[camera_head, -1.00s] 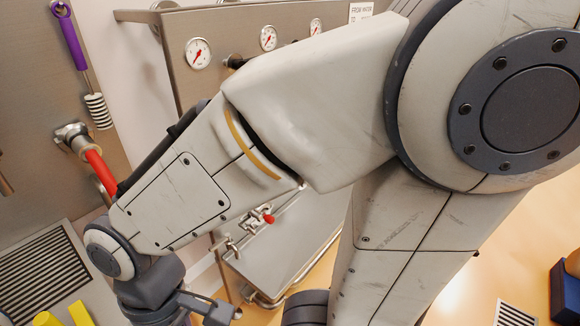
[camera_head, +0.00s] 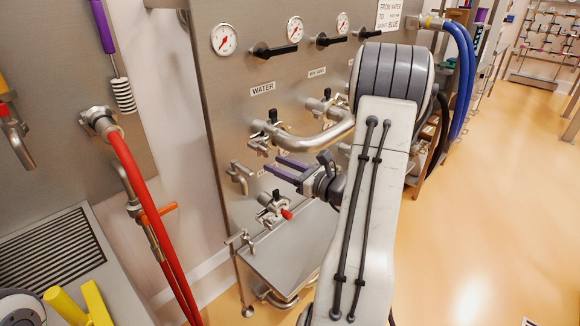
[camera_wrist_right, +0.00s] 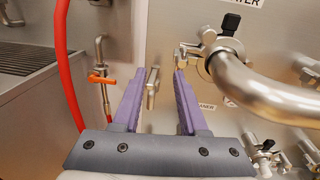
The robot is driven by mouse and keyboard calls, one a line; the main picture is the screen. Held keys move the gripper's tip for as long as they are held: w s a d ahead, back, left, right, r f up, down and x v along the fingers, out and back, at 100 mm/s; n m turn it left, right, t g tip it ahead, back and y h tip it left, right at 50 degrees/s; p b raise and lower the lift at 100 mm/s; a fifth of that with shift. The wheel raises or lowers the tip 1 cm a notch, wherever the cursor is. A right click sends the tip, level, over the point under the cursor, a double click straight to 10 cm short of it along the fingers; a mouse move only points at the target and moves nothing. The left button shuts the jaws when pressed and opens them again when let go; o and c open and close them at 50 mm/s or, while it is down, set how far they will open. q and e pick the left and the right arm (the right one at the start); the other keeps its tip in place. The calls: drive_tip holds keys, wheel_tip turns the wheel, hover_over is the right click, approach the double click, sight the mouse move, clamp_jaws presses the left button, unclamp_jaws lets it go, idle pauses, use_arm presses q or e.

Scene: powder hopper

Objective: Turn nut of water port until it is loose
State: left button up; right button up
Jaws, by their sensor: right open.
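The water port (camera_head: 268,128) is on the steel panel under the WATER label. It has a metal clamp with a small nut (camera_head: 258,148) at its left side and a curved steel pipe (camera_head: 312,146) running right. My right gripper (camera_head: 271,166) is open and empty, with purple fingers pointing left just below the port. In the right wrist view, my open fingers (camera_wrist_right: 139,57) show the clamp nut (camera_wrist_right: 187,56) just beyond the right fingertip, not between the fingers. I cannot tell whether that finger touches it.
A second clamped fitting (camera_head: 272,208) with a red tip sits below my gripper. A small tap (camera_head: 241,176) is left of it. A red hose (camera_head: 140,185) hangs at the left by an orange-handled valve (camera_head: 160,212). Gauges and black handles (camera_head: 274,50) are above.

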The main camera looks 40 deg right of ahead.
sight(268, 152)
drive_tip(key=shift+m+h, duration=0.8)
drive_tip(key=shift+h, duration=0.1)
drive_tip(key=shift+w+d+f, duration=0.1)
drive_tip(key=shift+w+d, duration=0.3)
drive_tip(key=shift+w, duration=0.95)
drive_tip(key=shift+w+d+r, duration=0.1)
drive_tip(key=shift+w+d, duration=0.25)
drive_tip(key=shift+w, duration=0.95)
drive_tip(key=shift+w+d+f, duration=0.1)
drive_tip(key=shift+w+d, duration=0.3)
drive_tip(key=shift+w, duration=0.95)
clamp_jaws()
